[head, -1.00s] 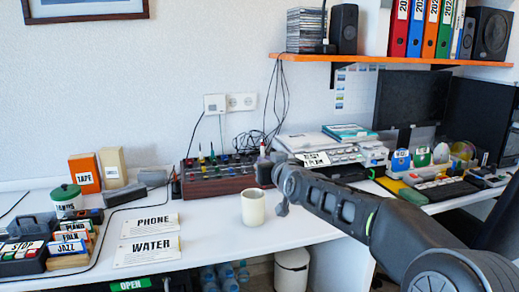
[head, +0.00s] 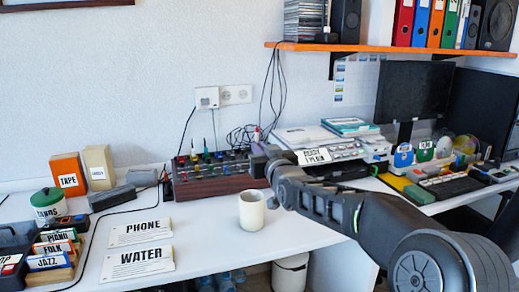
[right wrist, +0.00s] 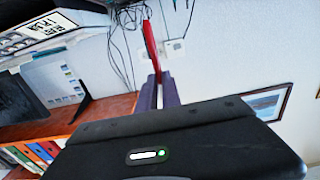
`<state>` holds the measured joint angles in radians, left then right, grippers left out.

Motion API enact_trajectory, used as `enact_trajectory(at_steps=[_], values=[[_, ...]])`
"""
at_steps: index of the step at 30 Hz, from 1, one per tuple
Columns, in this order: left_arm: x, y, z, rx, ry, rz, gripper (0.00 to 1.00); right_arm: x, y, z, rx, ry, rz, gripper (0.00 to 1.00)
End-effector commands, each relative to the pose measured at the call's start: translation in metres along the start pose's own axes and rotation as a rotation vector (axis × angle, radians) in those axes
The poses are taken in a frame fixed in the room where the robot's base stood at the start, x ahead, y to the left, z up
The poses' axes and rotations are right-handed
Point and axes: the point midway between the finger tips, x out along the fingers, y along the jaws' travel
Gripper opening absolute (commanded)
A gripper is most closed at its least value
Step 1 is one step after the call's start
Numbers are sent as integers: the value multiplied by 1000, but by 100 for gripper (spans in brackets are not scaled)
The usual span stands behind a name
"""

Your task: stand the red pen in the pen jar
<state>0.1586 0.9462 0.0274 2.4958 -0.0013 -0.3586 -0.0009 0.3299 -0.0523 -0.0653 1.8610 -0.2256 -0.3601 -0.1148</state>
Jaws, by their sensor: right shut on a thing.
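The pen jar appears to be the plain cream cup (head: 251,211) standing upright on the white desk in the head view. My right gripper (head: 262,158) is above and behind it in the picture, close to the row of coloured knobs. In the right wrist view the right gripper (right wrist: 157,88) is shut on the red pen (right wrist: 151,45), which sticks out beyond the fingertips. In the head view the pen is mostly hidden or too small to make out. The jar does not show in the wrist view. My left gripper is not in view.
A dark red box with coloured knobs (head: 208,186) stands behind the cup. PHONE (head: 140,232) and WATER (head: 137,263) cards lie to the left. An orange shelf (head: 350,47) with binders hangs above right. The desk around the cup is clear.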

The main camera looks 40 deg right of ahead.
Motion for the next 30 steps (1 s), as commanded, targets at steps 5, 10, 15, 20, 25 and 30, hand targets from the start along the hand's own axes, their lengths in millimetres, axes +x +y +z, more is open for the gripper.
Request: enact_trajectory(at_steps=[5, 10, 15, 20, 25, 30], values=[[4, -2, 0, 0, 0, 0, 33, 0, 0, 8, 0, -1, 0, 0], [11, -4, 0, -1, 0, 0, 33, 0, 0, 20, 0, -1, 0, 0], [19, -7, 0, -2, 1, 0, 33, 0, 0, 34, 0, -2, 0, 0], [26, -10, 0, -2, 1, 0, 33, 0, 0, 48, 0, -2, 0, 0], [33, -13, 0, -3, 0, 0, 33, 0, 0, 63, 0, -2, 0, 0], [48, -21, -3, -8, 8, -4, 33, 0, 0, 78, 0, -1, 0, 0]])
